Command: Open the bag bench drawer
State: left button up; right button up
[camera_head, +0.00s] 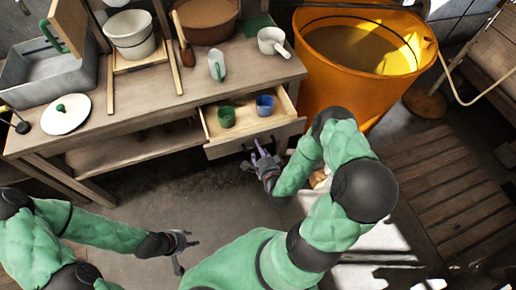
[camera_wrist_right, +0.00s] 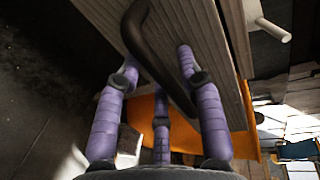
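The wooden drawer (camera_head: 252,140) under the workbench stands pulled out, its inside showing. It holds a green cup (camera_head: 226,116) and a blue cup (camera_head: 265,105). My right gripper (camera_head: 262,150) is at the drawer front. In the right wrist view its purple fingers (camera_wrist_right: 158,62) are spread, with the dark curved handle (camera_wrist_right: 146,50) running between them; I cannot tell whether they touch it. My left gripper (camera_head: 183,250) is open and empty, low over the floor, left of the drawer and apart from it.
The workbench (camera_head: 150,88) carries a grey basin (camera_head: 45,75), a white lid (camera_head: 66,114), a white pot (camera_head: 131,35) and a brown bowl (camera_head: 208,20). A large orange tub (camera_head: 340,85) stands close right of the drawer. Bare floor (camera_head: 150,190) lies in front.

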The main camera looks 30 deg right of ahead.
dwell(0.3)
jog(key=v, duration=1.2)
jog(key=shift+d, duration=0.1)
dwell(0.4)
jog(key=w+a+f+n+g+y, duration=0.4)
jog(key=a+f+n+g+y, duration=0.25)
jog(key=f+n, duration=0.3)
jog(key=s+a+f+n+g+y, duration=0.1)
jog(key=s+a+f+n+g, duration=0.1)
jog(key=s+a+n+g, duration=0.4)
jog(key=a+n+g, duration=0.2)
jog(key=a, duration=0.2)
jog(key=shift+s+a+n+p, duration=0.2)
jog(key=shift+s+n+p, duration=0.15)
